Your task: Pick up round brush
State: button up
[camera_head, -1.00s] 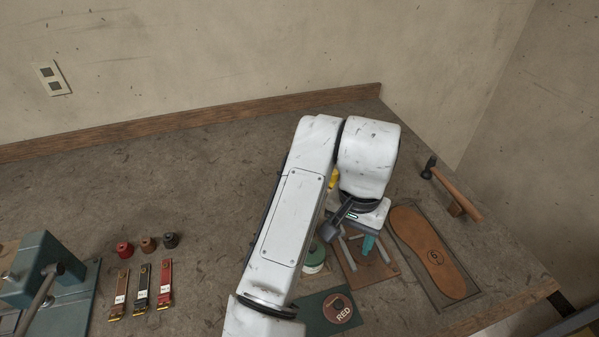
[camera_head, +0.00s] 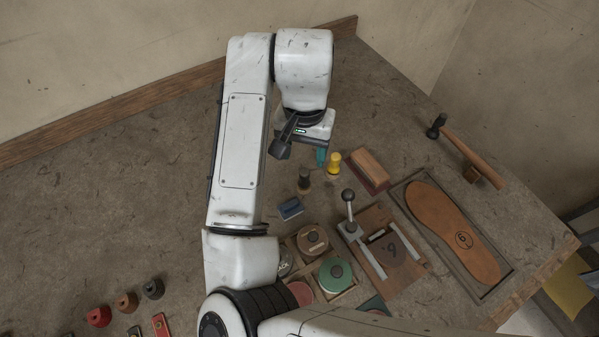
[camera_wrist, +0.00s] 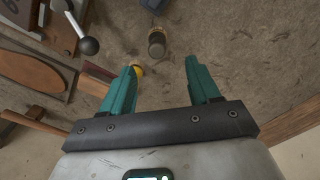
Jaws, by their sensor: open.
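A small upright dark piece with a tan end (camera_head: 304,180) stands on the bench; it also shows in the wrist view (camera_wrist: 156,44), beyond my fingertips. It may be the round brush, but I cannot tell for sure. A small yellow piece (camera_head: 333,163) stands to its right and is partly hidden by a finger in the wrist view (camera_wrist: 138,71). My gripper (camera_head: 302,154) is open with teal fingers, seen also in the wrist view (camera_wrist: 162,65). Nothing is held between the fingers.
A wooden block (camera_head: 368,170) lies right of the yellow piece, a blue block (camera_head: 290,208) in front. A fixture with a ball-topped lever (camera_head: 349,196) rises near them. A sole in a tray (camera_head: 455,235) and a hammer (camera_head: 470,152) lie right.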

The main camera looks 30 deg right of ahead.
aim_at(304, 171)
notch_tip(304, 171, down, 4)
jog(key=shift+r, duration=0.25)
jog(key=shift+s+f, duration=0.15)
jog(key=shift+f, duration=1.2)
jog(key=shift+s+f, duration=0.1)
jog(key=shift+f, duration=1.2)
grip_shut()
